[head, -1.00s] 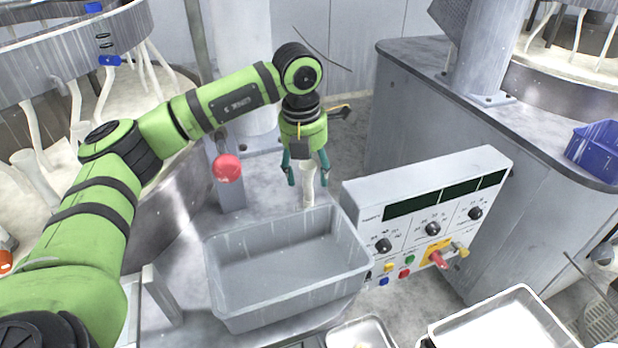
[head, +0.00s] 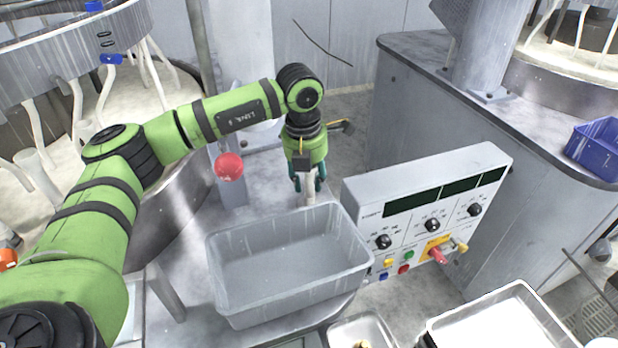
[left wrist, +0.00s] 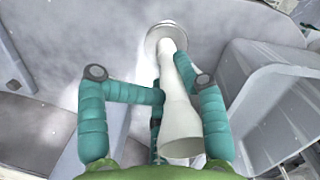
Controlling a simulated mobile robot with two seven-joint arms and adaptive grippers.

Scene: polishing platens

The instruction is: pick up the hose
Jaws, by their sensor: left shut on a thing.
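The hose (head: 310,196) is a cream-white piece behind the grey bin, and my gripper partly covers it in the head view. In the left wrist view the hose (left wrist: 177,100) shows as a pale tube with a flared near end and a round, wider part at its far end. My left gripper (head: 308,184) points down over it, with its teal fingers shut on it, one on each side. These fingers also flank the tube in the left wrist view (left wrist: 182,88). My right gripper is not in view.
An empty grey bin (head: 222,248) stands just in front of the hose. A control panel (head: 400,195) with knobs and buttons is close on the right. A red ball-shaped knob (head: 229,167) stands to the left. A blue bin (head: 597,150) sits at far right.

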